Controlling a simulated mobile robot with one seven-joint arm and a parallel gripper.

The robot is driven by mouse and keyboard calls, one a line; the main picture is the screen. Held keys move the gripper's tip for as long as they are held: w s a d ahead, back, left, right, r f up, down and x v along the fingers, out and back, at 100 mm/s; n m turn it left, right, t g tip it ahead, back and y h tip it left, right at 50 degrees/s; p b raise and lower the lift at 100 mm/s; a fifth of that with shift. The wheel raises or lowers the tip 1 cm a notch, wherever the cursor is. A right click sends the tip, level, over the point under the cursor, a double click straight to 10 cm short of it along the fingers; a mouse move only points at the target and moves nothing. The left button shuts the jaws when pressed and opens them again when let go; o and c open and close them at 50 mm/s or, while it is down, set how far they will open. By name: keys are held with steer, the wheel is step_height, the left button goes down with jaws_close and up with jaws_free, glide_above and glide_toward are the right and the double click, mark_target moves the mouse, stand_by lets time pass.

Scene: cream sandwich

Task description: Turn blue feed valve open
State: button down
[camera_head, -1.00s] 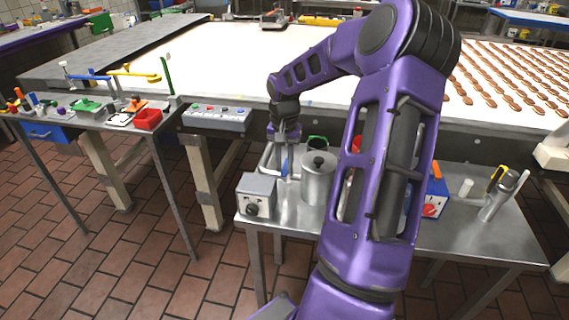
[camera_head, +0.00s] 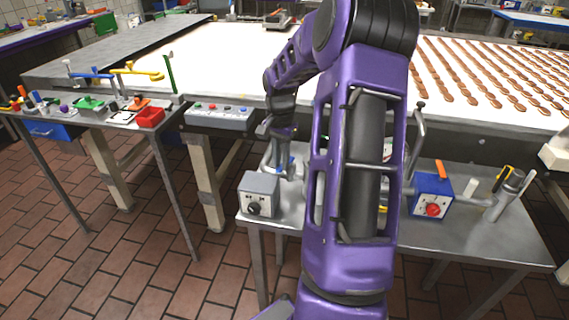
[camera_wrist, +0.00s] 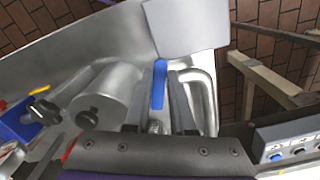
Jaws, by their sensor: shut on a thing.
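The blue feed valve's blue lever handle (camera_wrist: 159,84) stands out clearly in the wrist view, beside a bent metal pipe (camera_wrist: 206,98). My gripper (camera_wrist: 158,100) has its fingers on either side of the handle and is shut on it. In the head view my gripper (camera_head: 279,150) reaches down to the valve behind the grey control box, and only a little of the blue handle (camera_head: 284,164) shows. The valve body is mostly hidden by the fingers.
A grey box with a black knob (camera_head: 259,195) stands just in front of the valve on the steel table (camera_head: 461,236). A metal pot (camera_wrist: 103,93) stands close beside the handle. A blue box with a red knob (camera_head: 432,192) is farther right. A button panel (camera_head: 218,117) is at left.

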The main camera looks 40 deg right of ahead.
steer(key=shift+w+d+m+p, duration=0.25)
steer(key=shift+w+m+p, duration=0.45)
steer(key=shift+m, duration=1.45)
steer(key=shift+w+d+m+p, duration=0.3)
steer(key=shift+w+m, duration=0.75)
steer(key=shift+m, duration=1.15)
steer(key=shift+w+d+m+p, duration=0.2)
steer(key=shift+w+m+p, duration=0.55)
steer(key=shift+m, duration=1.4)
steer(key=shift+w, duration=0.15)
steer(key=c, duration=0.8)
jaws_free()
steer(key=shift+o, duration=0.2)
step_height(320, 180, up, 18)
steer(key=shift+f, duration=0.25)
